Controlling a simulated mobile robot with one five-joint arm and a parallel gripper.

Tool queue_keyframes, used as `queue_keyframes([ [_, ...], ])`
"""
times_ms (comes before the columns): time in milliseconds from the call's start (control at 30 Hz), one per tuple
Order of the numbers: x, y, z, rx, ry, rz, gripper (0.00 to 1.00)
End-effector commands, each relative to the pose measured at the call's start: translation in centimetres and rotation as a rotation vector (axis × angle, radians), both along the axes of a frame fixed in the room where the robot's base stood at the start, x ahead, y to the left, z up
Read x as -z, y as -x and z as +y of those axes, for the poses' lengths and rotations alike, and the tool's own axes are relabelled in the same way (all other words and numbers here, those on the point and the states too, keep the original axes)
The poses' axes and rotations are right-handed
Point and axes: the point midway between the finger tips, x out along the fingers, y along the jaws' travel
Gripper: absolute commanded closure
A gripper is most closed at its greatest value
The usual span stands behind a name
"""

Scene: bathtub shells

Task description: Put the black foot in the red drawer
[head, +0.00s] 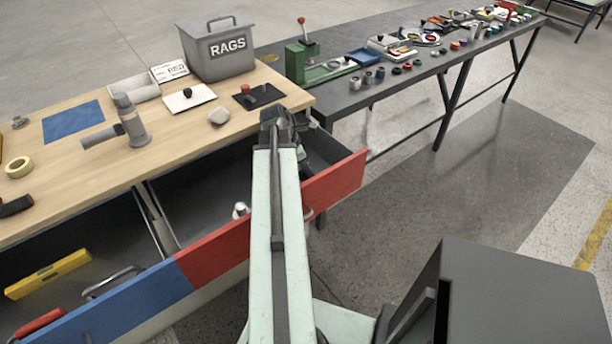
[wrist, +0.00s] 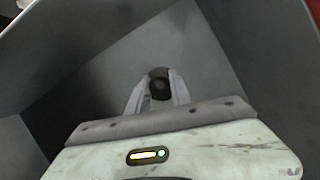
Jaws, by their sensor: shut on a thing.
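The red drawer (head: 335,182) is pulled open at the bench's right end, with a grey inside. My gripper (wrist: 160,88) is shut on the black foot (wrist: 159,84), a dark round piece between its two fingertips in the wrist view. The grey drawer walls and floor surround the gripper there, so it points down into the drawer. Whether the foot touches the floor I cannot tell. In the head view my arm crosses the drawer and hides the fingertips and the foot.
A small pale object (head: 240,210) lies in the red drawer, left of my arm. The blue drawer (head: 110,308) beside it is open and holds a yellow level (head: 48,274). The wooden benchtop (head: 190,130) above carries tools and a RAGS bin (head: 217,55).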

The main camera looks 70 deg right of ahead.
Motion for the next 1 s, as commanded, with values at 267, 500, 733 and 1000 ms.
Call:
queue_keyframes([
  [267, 0.6, 0.0, 0.0, 0.0, 0.0, 0.0, 1.0],
  [500, 0.9, 0.0, 0.0, 0.001, 0.0, 0.0, 0.53],
  [733, 0.9, 0.0, 0.0, 0.001, 0.0, 0.0, 0.53],
  [1000, -0.8, -0.2, 0.2, 0.0, 0.0, 0.0, 0.53],
])
